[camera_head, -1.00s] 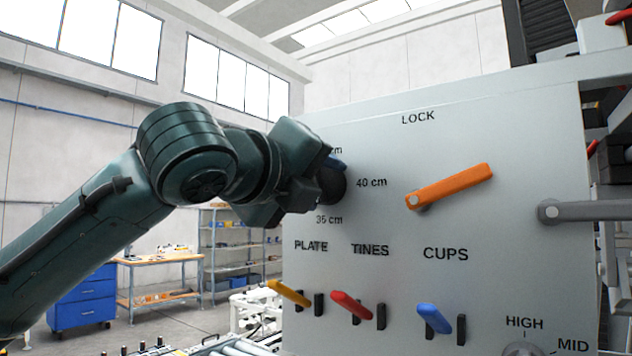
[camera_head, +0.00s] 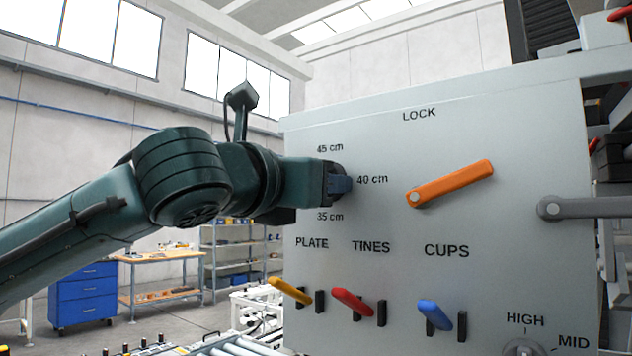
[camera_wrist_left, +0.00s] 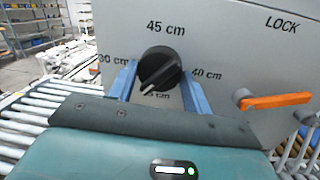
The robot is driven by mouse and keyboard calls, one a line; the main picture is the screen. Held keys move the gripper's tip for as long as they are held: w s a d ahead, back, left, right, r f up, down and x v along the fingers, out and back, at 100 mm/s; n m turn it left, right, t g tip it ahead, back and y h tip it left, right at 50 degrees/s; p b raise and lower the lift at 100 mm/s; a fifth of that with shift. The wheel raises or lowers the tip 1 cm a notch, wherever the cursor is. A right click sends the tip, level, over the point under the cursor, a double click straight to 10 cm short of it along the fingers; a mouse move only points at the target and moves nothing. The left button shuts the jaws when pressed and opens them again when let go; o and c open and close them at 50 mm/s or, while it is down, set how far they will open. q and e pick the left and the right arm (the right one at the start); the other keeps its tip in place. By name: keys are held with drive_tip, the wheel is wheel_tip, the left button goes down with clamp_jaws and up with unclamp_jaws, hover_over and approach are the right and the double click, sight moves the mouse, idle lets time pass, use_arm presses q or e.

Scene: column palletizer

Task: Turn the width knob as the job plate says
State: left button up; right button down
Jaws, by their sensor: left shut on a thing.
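The width knob (camera_wrist_left: 161,66) is round and black with a white pointer line, which points to the lower left in the left wrist view. Around it are 45 cm above, 40 cm at right, 30 cm at left, and a partly covered mark below. My left gripper (camera_wrist_left: 158,76) has its blue fingers on both sides of the knob and is shut on it. In the head view my left gripper (camera_head: 340,184) is at the panel beside the 40 cm mark and hides the knob. I see no job plate. My right gripper is not in view.
The grey panel (camera_head: 400,150) carries an orange LOCK lever (camera_head: 452,183) to the right of the knob. Below are yellow (camera_head: 289,291), red (camera_head: 352,302) and blue (camera_head: 435,317) levers. A grey handle (camera_head: 580,210) is at the right edge. Rollers (camera_wrist_left: 35,115) lie at left.

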use_arm(q)
drive_tip(key=shift+w+a+f+m+h, duration=0.1)
drive_tip(key=shift+m+h, duration=0.25)
drive_tip(key=shift+m, duration=2.4)
drive_tip(key=shift+w+a+m+h, duration=0.1)
drive_tip(key=shift+m+h, duration=0.25)
drive_tip(key=shift+m, duration=2.4)
drive_tip(key=o, duration=1)
drive_tip(key=shift+s, duration=0.1)
drive_tip(key=b+v, duration=0.1)
drive_tip(key=v, duration=0.5)
drive_tip(key=b+v, duration=0.1)
drive_tip(key=v, duration=0.6)
drive_tip(key=shift+a+r, duration=0.1)
drive_tip(key=shift+r, duration=0.1)
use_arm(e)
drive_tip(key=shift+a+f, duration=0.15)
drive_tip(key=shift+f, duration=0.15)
